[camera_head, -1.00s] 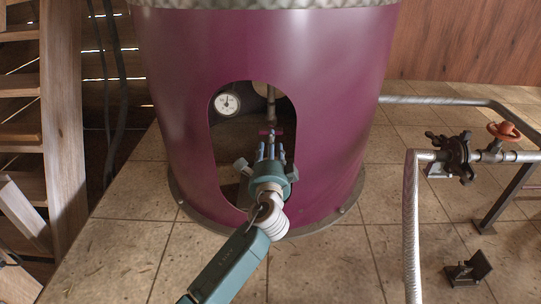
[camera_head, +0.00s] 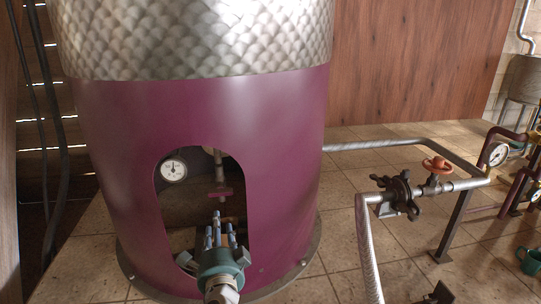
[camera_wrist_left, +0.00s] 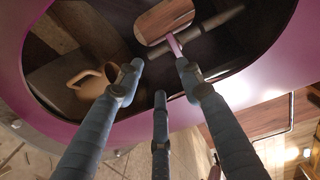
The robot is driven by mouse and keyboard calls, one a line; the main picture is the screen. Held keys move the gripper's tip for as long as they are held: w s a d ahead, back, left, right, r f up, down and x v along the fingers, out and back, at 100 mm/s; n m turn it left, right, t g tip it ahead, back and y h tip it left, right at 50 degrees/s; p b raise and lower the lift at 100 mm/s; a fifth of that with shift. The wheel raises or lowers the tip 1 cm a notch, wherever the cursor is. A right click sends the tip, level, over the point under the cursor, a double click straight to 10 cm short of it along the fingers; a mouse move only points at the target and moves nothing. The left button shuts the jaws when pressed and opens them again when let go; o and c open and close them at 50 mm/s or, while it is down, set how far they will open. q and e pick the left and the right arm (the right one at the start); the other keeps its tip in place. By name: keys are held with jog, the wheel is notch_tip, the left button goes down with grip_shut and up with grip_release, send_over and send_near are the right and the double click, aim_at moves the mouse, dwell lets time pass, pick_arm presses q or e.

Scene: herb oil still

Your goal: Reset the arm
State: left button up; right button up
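My left gripper (camera_head: 220,232) is in front of the arched opening in the purple base of the still (camera_head: 285,160). Its fingers point up and inward, and its body shows at the bottom of the opening. In the left wrist view its fingers (camera_wrist_left: 160,85) are spread with nothing between them. A purple valve handle (camera_head: 222,193) on a pipe inside the opening sits beyond the fingertips, apart from them. It also shows in the left wrist view (camera_wrist_left: 174,45). My right gripper is not in view.
A white dial gauge (camera_head: 174,171) shows inside the opening. The wrist view shows a terracotta jug (camera_wrist_left: 92,80) inside. Right of the still are a pipe with a red-handled valve (camera_head: 437,165), another gauge (camera_head: 497,154) and a green mug (camera_head: 531,261). Tiled floor lies between.

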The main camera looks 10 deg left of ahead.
pick_arm(q)
jog(key=s+a+f+n+g+h, duration=0.15)
jog(key=s+f+n+g, duration=0.25)
jog(key=s+f, duration=0.4)
jog(key=s+a+f+n+g, duration=0.3)
jog(key=s+f+n, duration=0.1)
jog(key=s+f, duration=0.45)
jog(key=s+d+f+n+g+h, duration=0.2)
jog(key=s+g, duration=0.1)
jog(key=s, duration=0.8)
jog(key=s+d+f+n+g+h, duration=0.2)
jog(key=s+f+g, duration=0.1)
jog(key=s, duration=0.8)
notch_tip(320, 180, down, 27)
jog(key=s+g, duration=0.1)
jog(key=s, duration=0.1)
jog(key=s+a+f+g, duration=0.1)
jog(key=s+a+f, duration=0.2)
jog(key=s+f, duration=1.2)
jog(key=shift+s+g, duration=0.3)
jog(key=shift+s, duration=0.4)
